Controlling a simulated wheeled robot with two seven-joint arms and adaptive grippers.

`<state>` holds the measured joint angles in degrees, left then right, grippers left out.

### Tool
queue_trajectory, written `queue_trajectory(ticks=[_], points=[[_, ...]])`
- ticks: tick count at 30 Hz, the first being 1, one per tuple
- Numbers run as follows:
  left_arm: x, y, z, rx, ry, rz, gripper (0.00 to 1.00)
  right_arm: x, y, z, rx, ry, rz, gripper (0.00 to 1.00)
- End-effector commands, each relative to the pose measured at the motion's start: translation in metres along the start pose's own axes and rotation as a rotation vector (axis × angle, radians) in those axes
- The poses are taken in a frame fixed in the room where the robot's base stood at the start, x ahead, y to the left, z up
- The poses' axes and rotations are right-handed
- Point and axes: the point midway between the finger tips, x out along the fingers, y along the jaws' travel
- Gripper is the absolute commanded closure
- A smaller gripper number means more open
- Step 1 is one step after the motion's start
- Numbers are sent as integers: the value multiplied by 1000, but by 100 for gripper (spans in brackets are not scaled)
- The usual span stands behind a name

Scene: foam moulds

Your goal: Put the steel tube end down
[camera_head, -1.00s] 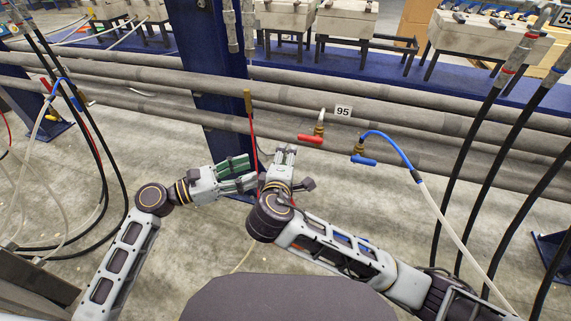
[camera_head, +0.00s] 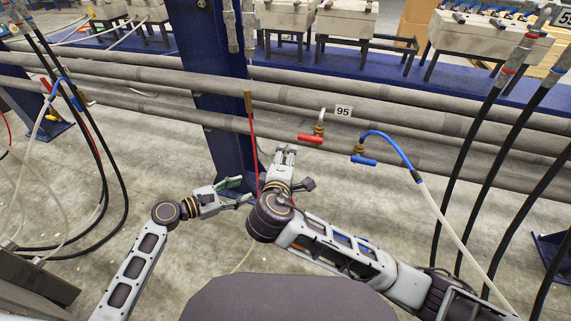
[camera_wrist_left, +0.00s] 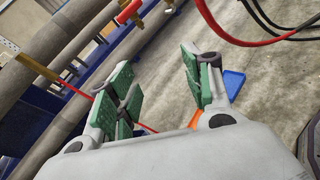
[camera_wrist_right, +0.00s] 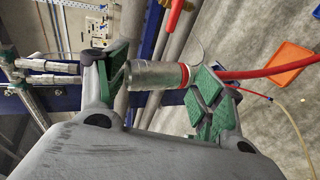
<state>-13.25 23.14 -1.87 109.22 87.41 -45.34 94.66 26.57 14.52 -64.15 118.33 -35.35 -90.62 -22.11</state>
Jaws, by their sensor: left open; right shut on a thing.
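The steel tube end (camera_wrist_right: 155,75) is a short metal cylinder with a red band, joined to a red hose (camera_wrist_right: 275,68) in the right wrist view. My right gripper (camera_head: 286,154) is shut on it, with green pads at both ends of the cylinder. In the head view I cannot make out the tube end at the right fingertips. My left gripper (camera_head: 240,192) is open and empty, just left of the right wrist and low over the floor. Its green pads stand apart in the left wrist view (camera_wrist_left: 165,90).
Thick grey pipes (camera_head: 400,115) run across behind the grippers, with a blue post (camera_head: 215,110) at left. A red-handled valve (camera_head: 311,139) and a blue-handled one (camera_head: 363,160) sit on the pipes. An orange tray (camera_wrist_right: 290,62) and a blue tray (camera_wrist_left: 234,82) lie on the floor.

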Motion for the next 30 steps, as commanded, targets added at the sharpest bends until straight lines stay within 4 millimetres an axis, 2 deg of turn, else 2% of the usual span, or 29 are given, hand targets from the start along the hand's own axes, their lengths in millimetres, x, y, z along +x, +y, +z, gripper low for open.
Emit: queue_trajectory(ticks=[3,16,23,30], points=[[3,-1,-40,63,76,20,50,0,0,0,0,0,1,61],[-4,-21,-180,335,359,10,50,0,0,0,0,0,1,61],[-17,-45,-251,494,504,-53,50,0,0,0,0,0,1,61],[-36,-77,-321,672,640,-159,50,0,0,0,0,0,1,61]])
